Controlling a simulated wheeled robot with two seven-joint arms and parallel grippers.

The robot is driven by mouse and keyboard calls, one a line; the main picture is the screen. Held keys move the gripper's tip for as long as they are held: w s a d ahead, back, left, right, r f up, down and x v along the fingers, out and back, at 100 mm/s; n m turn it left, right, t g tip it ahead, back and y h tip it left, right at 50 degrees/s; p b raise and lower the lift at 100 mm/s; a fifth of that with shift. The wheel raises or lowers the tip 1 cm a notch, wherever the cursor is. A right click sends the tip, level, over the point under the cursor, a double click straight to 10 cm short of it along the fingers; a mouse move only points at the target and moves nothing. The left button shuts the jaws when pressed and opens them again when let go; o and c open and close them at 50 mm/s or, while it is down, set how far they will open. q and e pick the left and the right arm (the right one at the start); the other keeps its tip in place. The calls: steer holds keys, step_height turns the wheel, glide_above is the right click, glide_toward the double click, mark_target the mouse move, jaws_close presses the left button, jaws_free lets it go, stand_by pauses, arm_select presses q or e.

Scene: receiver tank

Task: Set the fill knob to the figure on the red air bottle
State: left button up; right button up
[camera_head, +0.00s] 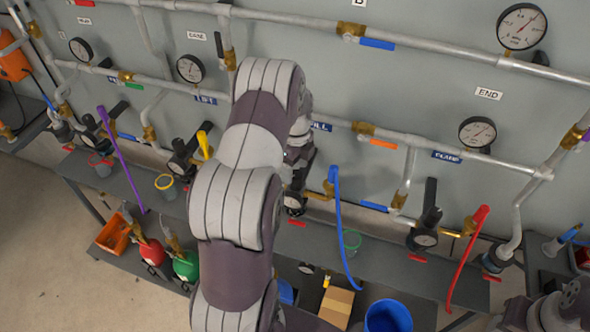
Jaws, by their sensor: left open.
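My left arm reaches up the middle of the picture. Its gripper (296,172) is open at the panel, partly hidden behind my own arm links, just above a dark round fitting with a dial (294,203). A blue label ending in "LL" (321,126) is beside it, its first letters hidden by my arm. I cannot make out the fill knob itself or whether the gripper touches it. The red air bottle (152,252) stands at the lower left beside a green bottle (186,266). Its figure is too small to read.
Pipes with several gauges, such as the one by END (477,132), cross the grey panel. Long purple (122,160), blue (341,222) and red (467,258) handles stick out over the shelf. A blue bucket (388,317), cardboard box (337,306) and orange bin (113,234) are lower down.

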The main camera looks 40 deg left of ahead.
mark_target(298, 174)
arm_select(q)
steer(key=f, duration=0.2)
steer(key=shift+w+d+f, duration=0.15)
steer(key=shift+d+f, duration=0.15)
steer(key=shift+f, duration=0.1)
steer(key=shift+w+f, duration=0.1)
steer(key=shift+w, duration=0.1)
steer(key=shift+s+a, duration=0.1)
steer(key=shift+c, duration=0.9)
steer(key=shift+s, duration=0.15)
steer(key=c, duration=0.9)
arm_select(e)
steer(key=shift+w+d+r, duration=0.15)
steer(key=shift+w+r, duration=0.05)
arm_select(q)
steer(key=shift+n, duration=0.3)
